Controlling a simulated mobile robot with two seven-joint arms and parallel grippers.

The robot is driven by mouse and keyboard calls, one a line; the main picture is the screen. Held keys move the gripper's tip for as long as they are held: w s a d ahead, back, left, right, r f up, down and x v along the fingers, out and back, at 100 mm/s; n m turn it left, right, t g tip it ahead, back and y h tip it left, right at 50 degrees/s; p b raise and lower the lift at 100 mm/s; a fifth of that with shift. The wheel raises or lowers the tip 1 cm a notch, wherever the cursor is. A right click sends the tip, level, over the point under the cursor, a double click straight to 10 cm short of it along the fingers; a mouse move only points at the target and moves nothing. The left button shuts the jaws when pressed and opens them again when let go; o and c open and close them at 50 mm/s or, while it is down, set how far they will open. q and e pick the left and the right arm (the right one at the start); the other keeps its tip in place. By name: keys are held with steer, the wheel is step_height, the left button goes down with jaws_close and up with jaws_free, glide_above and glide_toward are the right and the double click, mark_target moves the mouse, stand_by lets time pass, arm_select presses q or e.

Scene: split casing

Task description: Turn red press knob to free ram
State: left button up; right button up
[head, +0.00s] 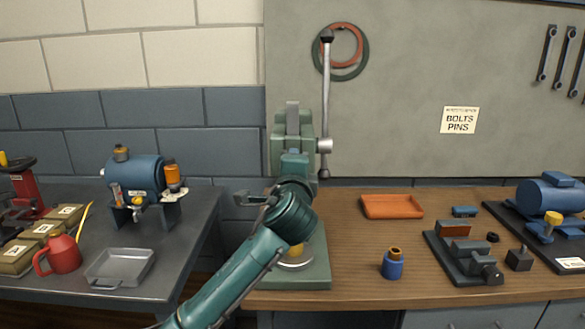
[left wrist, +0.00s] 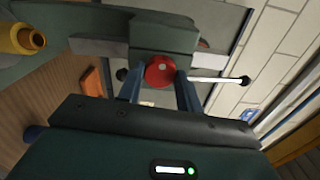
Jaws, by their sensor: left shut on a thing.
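The green press (head: 291,122) stands at the left end of the wooden bench, with its long lever upright on its right side. In the left wrist view the round red knob (left wrist: 160,71) with a small white mark sits on the press body. My left gripper (left wrist: 159,88) is shut on it, one blue finger on each side. In the head view my left arm hides the knob and the middle of the press. A yellow cylinder with a dark opening (left wrist: 24,39) shows at the left wrist view's top left; whether it is the ram I cannot tell. My right gripper is not in view.
An orange tray (head: 392,207), a blue cup-like part (head: 392,265) and a dark vise-like fixture (head: 463,255) are on the bench right of the press. The left table holds a blue motor (head: 136,174), a red can (head: 62,254) and a grey tray (head: 120,267).

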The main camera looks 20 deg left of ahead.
arm_select(q)
steer(key=shift+n, duration=0.6)
steer(key=o, duration=1)
steer(key=b+v, duration=0.2)
steer(key=v, duration=1.1)
